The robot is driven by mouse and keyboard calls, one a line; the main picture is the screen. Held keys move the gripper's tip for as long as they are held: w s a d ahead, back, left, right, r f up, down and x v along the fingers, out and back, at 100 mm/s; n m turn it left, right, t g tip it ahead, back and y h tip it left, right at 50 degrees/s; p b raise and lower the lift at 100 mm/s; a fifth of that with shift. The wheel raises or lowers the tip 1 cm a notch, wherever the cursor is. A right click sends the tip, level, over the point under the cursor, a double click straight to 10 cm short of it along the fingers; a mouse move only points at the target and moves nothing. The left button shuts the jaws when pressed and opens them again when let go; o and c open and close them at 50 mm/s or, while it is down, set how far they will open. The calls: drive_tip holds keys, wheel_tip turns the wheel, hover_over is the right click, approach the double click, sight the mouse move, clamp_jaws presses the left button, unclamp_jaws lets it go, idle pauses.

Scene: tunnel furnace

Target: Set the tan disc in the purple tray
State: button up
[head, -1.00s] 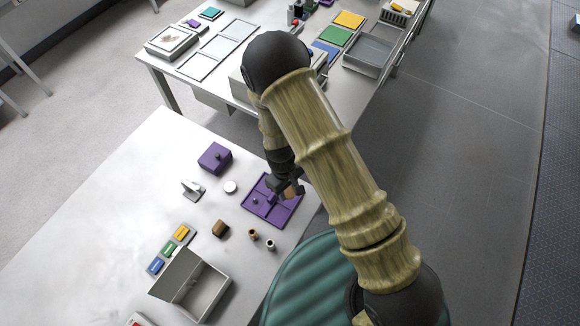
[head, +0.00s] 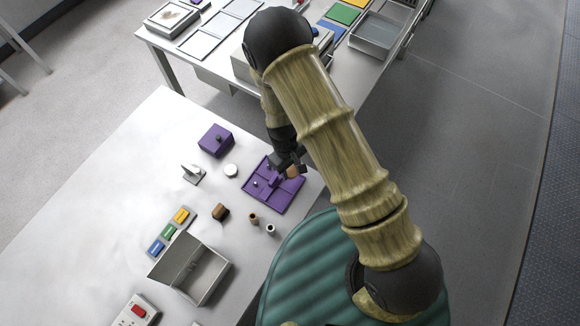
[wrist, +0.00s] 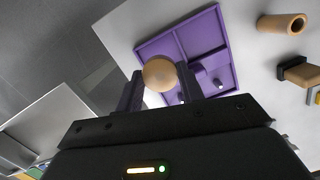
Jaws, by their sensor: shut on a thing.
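The tan disc (wrist: 159,74) is held between the two fingers of my gripper (wrist: 160,90) in the wrist view. In the head view my gripper (head: 287,168) is over the right part of the purple tray, and a bit of the tan disc (head: 293,172) shows beside it. The purple tray (head: 283,201) lies on the near table and is divided into compartments by low walls. It also shows behind the disc in the wrist view (wrist: 205,37). Small pale-topped pieces stand in the tray. I cannot tell whether the disc touches the tray.
A purple box (head: 215,140), a white disc (head: 231,170), a brown block (head: 220,211) and two small cylinders (head: 254,219) stand left of and below the tray. An open grey box (head: 200,277) sits nearer me. The tray is close to the table's right edge.

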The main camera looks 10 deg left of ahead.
sight(291, 181)
drive_tip(key=shift+w+f+b, duration=0.2)
drive_tip(key=shift+f+b, duration=1.4)
drive_tip(key=shift+f, duration=0.9)
drive_tip(key=shift+s+f, duration=0.15)
drive_tip(key=shift+d, duration=0.1)
drive_tip(key=shift+f+b, duration=0.55)
drive_tip(key=shift+b, duration=0.05)
